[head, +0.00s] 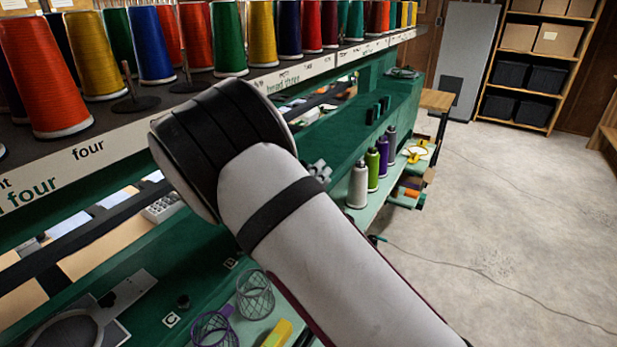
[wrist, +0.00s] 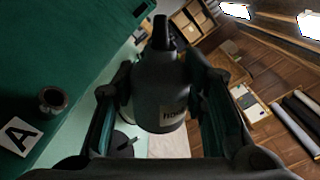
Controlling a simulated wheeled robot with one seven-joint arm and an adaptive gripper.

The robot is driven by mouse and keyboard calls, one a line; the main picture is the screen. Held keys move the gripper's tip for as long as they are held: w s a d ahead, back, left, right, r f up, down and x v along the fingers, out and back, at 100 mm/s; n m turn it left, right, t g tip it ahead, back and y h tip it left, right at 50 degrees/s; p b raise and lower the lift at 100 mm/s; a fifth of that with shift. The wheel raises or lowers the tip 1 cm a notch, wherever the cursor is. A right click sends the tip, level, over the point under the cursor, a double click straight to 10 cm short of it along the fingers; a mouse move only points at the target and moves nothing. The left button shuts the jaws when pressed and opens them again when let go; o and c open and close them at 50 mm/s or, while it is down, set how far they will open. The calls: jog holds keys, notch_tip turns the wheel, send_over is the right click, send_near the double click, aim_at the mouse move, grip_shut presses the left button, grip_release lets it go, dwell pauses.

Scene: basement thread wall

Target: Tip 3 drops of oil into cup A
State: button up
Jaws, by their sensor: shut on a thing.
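In the wrist view my gripper (wrist: 160,85) is shut on a dark grey bottle (wrist: 158,92) with a narrow black spout and a pale label, partly readable. The room looks rolled around the bottle, so it seems to lean; how far, I cannot tell. A small dark cup (wrist: 52,100) stands on the green surface at the left, beside a white card marked A (wrist: 18,136). The spout is apart from that cup in the picture. No oil drop is visible. In the head view my arm hides the gripper and bottle, and cup A is not discernible.
In the head view, another small dark cup (head: 183,301) stands near a card marked C (head: 171,320). Wire baskets (head: 255,293) stand at the bottom. Bottles (head: 373,168) stand right of my arm. Thread cones (head: 150,45) line the shelf above. The floor (head: 510,220) at right is mostly clear, with a cable.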

jog(key=shift+w+a+n, duration=0.1)
jog(key=shift+a+n, duration=0.2)
jog(key=shift+a, duration=0.4)
jog(key=shift+f, duration=0.1)
jog(key=n, duration=0.2)
jog(key=f+n, duration=0.1)
jog(key=n, duration=0.1)
jog(key=f+n, duration=0.1)
jog(key=n, duration=0.1)
jog(key=shift+s+d+f+n, duration=0.2)
jog(key=shift+s+d+n, duration=0.1)
jog(key=shift+d+n, duration=0.1)
jog(key=n, duration=0.2)
jog(key=shift+r+n, duration=0.15)
jog(key=shift+n, duration=0.15)
dwell(1.0)
jog(key=m, duration=0.5)
